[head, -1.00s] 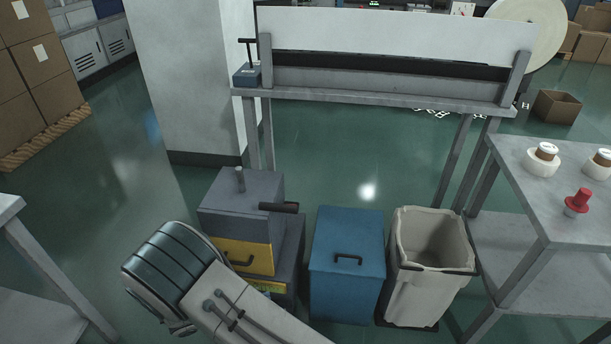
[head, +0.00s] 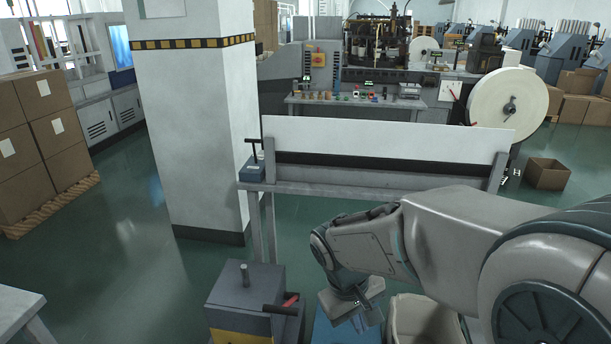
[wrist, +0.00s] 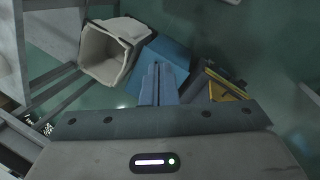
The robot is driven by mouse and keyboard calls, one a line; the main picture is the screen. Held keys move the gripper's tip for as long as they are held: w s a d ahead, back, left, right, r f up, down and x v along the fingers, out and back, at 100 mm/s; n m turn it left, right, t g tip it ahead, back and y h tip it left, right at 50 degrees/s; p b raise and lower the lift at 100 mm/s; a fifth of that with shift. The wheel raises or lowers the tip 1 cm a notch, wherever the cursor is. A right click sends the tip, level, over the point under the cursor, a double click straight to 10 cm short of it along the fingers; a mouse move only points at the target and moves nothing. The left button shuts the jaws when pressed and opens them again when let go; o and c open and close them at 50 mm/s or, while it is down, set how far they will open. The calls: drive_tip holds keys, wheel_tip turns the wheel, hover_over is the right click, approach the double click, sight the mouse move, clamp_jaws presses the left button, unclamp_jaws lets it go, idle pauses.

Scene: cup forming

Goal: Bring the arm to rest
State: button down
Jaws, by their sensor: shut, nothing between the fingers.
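My arm reaches in from the right of the head view and bends down at the wrist. My gripper (head: 360,318) hangs above the blue bin (head: 338,334), apart from any work surface. In the wrist view my gripper (wrist: 164,72) points down with its fingers together and nothing between them. The blue bin (wrist: 176,54) lies below and behind the fingertips there. The fingertips are small and partly unclear in the head view.
An open pale bin (wrist: 106,54) stands beside the blue bin, and a grey and yellow box (head: 245,300) on the other side. A grey stand (head: 360,192) with a long white panel (head: 390,138) is behind. A white pillar (head: 195,130) rises at left; green floor is open around it.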

drive_tip(key=s+d+r+m+t+y+p, duration=0.1)
drive_tip(key=s+d+r+m+p, duration=0.1)
drive_tip(key=r, duration=0.4)
drive_tip(key=s+d+r+m+t+y+p, duration=0.1)
drive_tip(key=s+d+r+m+y+p, duration=0.1)
drive_tip(key=s+r+m+p, duration=0.1)
wheel_tip(320, 180, up, 4)
drive_tip(key=shift+s+d+f+t+p, duration=0.3)
drive_tip(key=shift+s+d+p, duration=0.15)
drive_tip(key=shift+s, duration=0.75)
drive_tip(key=shift+a, duration=0.15)
